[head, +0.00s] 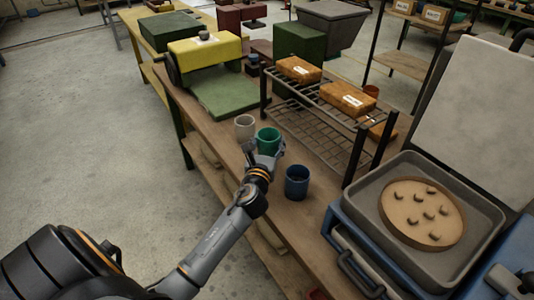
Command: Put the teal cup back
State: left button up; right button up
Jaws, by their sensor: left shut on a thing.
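The teal cup (268,139) is on or just above the wooden bench, between a pale grey cup and a dark blue cup. My left gripper (264,152) reaches in from the lower left and is shut on the teal cup. The gripper covers the cup's near lower side, so I cannot tell whether its base touches the bench. The cup looks roughly upright. My right gripper is not in view.
The grey cup (245,127) stands close on the left, the blue cup (297,182) on the near right. A black wire rack (318,127) with cardboard boxes stands behind. A yellow and green machine (208,65) is farther left, and a blue oven-like unit (345,235) right.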

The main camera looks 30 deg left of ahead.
aim_at(267, 151)
pick_arm(q)
jog(key=shift+w+a+f, duration=0.1)
jog(key=shift+a+f, duration=0.15)
jog(key=shift+f, duration=0.15)
jog(key=shift+w+a+f+b, duration=0.15)
jog(key=shift+f+b, duration=0.7)
jog(key=shift+f, duration=0.8)
jog(key=shift+f, duration=0.25)
jog(key=o, duration=1.2)
jog(key=shift+r, duration=0.1)
